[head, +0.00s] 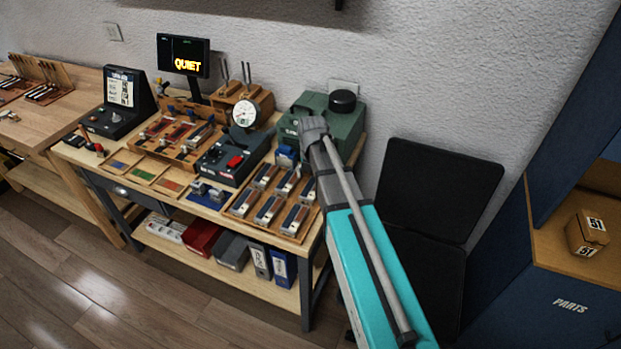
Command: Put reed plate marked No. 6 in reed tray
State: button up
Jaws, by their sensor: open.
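A wooden tray (233,208) at the right front of the workbench holds several reed-plate-like pieces (268,208) in rows. A second wooden rack (142,151) further left holds several similar slim pieces. No number is legible on any of them, so I cannot tell which is No. 6, nor which holder is the reed tray. My gripper (313,126) is at the end of my turquoise arm, over the right end of the bench. It is open, and I see nothing held in it. My arm hides part of the bench's right end.
A grey device with a red part (235,161), a dial gauge (245,112) and a green case (322,108) crowd the bench. A screen reading QUIET (183,56) stands behind. A black chair (440,185) and blue cabinet (570,310) are at right. Floor at front left is clear.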

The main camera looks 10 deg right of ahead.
aim_at(313, 192)
notch_tip(313, 192, up, 8)
jog(key=p, duration=0.7)
dwell(0.8)
jog(key=s+m, duration=1.6)
jog(key=m, duration=1.2)
jog(key=shift+a+m, duration=0.15)
jog(key=shift+m, duration=0.25)
